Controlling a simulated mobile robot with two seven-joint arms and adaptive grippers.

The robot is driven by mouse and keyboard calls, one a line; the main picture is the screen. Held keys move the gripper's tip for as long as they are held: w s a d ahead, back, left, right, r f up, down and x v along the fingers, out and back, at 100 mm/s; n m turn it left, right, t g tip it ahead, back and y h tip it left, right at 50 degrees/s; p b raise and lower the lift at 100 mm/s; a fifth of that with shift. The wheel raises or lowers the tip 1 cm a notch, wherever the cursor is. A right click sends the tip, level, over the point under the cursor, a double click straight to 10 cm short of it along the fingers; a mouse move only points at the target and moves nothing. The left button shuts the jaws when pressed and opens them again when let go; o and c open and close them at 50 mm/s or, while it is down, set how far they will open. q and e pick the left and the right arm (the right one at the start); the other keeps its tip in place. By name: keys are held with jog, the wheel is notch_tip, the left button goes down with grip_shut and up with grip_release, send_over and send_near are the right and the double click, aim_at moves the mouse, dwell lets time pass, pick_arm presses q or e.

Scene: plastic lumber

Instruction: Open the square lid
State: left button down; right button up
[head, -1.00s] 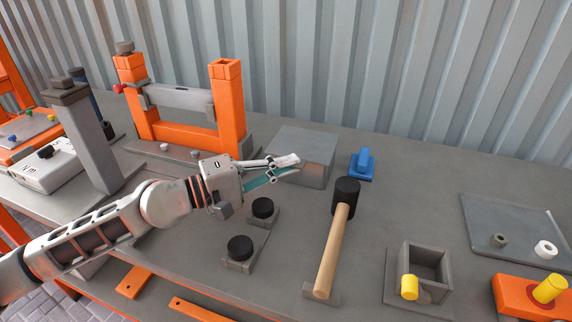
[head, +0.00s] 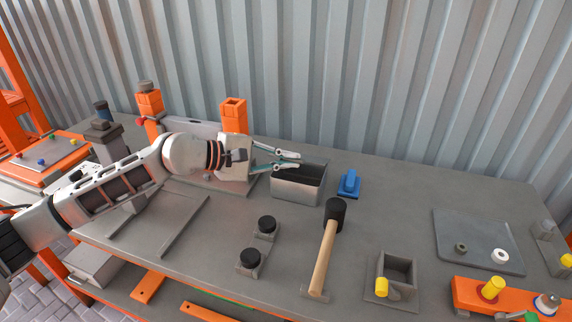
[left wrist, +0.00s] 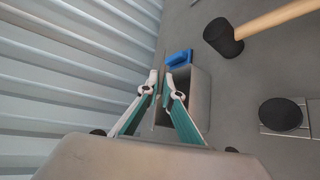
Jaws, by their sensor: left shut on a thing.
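The square metal box (head: 297,192) stands near the back of the table, its top open and its dark inside showing. In the left wrist view the box (left wrist: 196,95) lies just right of the fingers. Its lid (left wrist: 160,112) looks like a thin grey plate, seen nearly edge-on between the fingers and tilted up from the box. My left gripper (head: 297,160) is at the back rim of the box and shut on the lid. The fingertips show in the left wrist view (left wrist: 160,82). Most of the lid is hidden in the head view. My right gripper is out of view.
A blue block (head: 349,184) stands close right of the box. A hammer (head: 326,250) lies in front. Two black round knobs (head: 266,225) (head: 250,258) sit front left. An orange post frame (head: 233,118) stands left behind my arm. Corrugated wall (head: 400,90) closes the back.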

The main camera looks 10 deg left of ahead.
pick_arm(q)
jog(key=shift+w+r, duration=0.3)
jog(key=shift+r, duration=0.25)
jog(key=shift+w+r, duration=0.3)
jog(key=shift+r, duration=0.2)
jog(key=c, duration=2.2)
grip_release()
jog(key=shift+d, duration=0.1)
jog(key=shift+c, duration=0.2)
jog(key=shift+f, duration=0.1)
jog(key=v, duration=1.2)
